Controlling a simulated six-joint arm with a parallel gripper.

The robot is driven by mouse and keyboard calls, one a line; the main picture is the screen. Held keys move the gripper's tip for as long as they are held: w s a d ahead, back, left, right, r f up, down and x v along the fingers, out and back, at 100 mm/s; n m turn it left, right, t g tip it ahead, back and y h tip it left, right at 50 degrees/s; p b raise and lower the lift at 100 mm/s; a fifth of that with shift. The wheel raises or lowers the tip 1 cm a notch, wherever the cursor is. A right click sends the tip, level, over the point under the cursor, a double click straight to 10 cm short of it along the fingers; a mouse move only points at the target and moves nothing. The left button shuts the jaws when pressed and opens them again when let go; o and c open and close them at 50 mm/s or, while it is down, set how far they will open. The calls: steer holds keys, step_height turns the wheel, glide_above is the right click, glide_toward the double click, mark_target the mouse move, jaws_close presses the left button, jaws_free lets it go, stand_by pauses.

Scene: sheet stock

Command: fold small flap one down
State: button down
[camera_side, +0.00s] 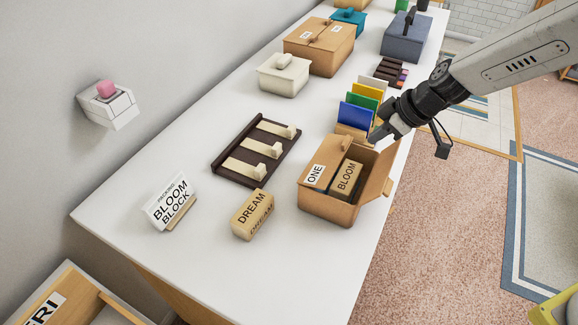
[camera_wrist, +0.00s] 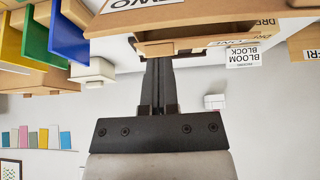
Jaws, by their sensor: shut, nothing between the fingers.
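An open brown box (camera_side: 325,207) stands near the table's right edge. Its small flap labelled ONE (camera_side: 314,176) is at the left end and seems to lean over the opening; I cannot tell if it is flat. A block labelled BLOOM (camera_side: 346,177) sits inside, beside that flap. My gripper (camera_side: 374,138) is shut and empty, just above the box's far side, apart from flap ONE. In the wrist view my gripper (camera_wrist: 158,70) points at the box, whose panel labelled TWO (camera_wrist: 150,4) is closest; the ONE label (camera_wrist: 232,43) shows upside down behind it.
A DREAM block (camera_side: 252,214) and a BLOOM BLOCK sign (camera_side: 171,201) stand left of the box. A dark rack (camera_side: 228,167) lies further back. Coloured upright panels (camera_side: 358,115) stand close behind my gripper. The table's front is clear.

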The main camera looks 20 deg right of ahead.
steer(key=shift+s+d+f, duration=0.5)
steer(key=shift+s+d, duration=0.15)
steer(key=shift+d, duration=0.05)
